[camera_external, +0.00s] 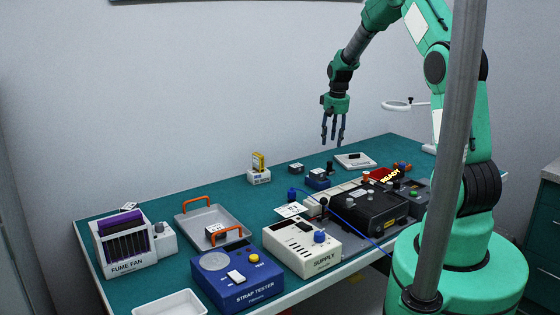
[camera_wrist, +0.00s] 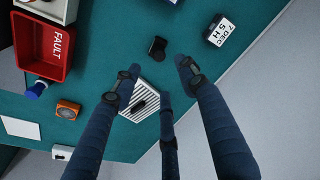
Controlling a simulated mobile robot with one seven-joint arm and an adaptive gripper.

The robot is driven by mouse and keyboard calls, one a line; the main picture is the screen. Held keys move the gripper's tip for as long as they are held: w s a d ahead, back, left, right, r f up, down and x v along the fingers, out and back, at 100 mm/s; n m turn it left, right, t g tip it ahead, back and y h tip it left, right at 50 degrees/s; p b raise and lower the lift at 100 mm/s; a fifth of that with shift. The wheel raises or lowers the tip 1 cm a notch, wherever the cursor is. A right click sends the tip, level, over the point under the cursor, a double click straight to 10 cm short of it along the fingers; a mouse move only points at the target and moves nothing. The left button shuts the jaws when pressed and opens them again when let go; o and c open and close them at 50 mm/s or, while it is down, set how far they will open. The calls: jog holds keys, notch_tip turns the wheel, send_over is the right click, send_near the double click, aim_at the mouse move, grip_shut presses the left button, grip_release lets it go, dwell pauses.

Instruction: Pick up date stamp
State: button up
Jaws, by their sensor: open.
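My gripper (camera_external: 332,143) hangs above the back of the green table, fingers pointing down, spread and empty. Its dark blue fingers also show in the wrist view (camera_wrist: 157,84). A small black upright piece (camera_external: 329,167), which looks like the date stamp, stands on the table below the fingertips. The same black piece (camera_wrist: 158,47) lies above and between the fingertips in the wrist view, apart from them. A dark block with a white face reading "7 DEC" (camera_wrist: 220,30) stands to its right. I cannot tell for certain which of the two is the stamp.
A pale ribbed plate (camera_wrist: 148,92) lies partly behind the fingers. A red FAULT tray (camera_wrist: 46,70) and an orange piece (camera_wrist: 67,108) are to the left. The black box (camera_external: 370,208), supply unit (camera_external: 302,245) and strap tester (camera_external: 234,278) crowd the front. Bare table surrounds the black piece.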

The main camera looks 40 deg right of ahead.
aim_at(330, 162)
jog(key=shift+w+d+f+b, duration=0.1)
jog(key=shift+w+f+b, duration=0.05)
jog(key=shift+f, duration=1)
jog(key=shift+w+d+f+b, duration=0.1)
jog(key=shift+w+f+b, duration=0.1)
jog(key=shift+f, duration=1)
jog(key=shift+w+f+b, duration=0.1)
jog(key=shift+w+f, duration=0.05)
jog(key=shift+f, duration=1)
jog(key=shift+w+d+f+b, duration=0.15)
jog(key=shift+f+b, duration=0.15)
jog(key=shift+f, duration=1)
jog(key=shift+w+d+f+b, duration=0.15)
jog(key=shift+f+b, duration=0.1)
jog(key=shift+f, duration=1)
jog(key=shift+a, duration=0.1)
grip_shut()
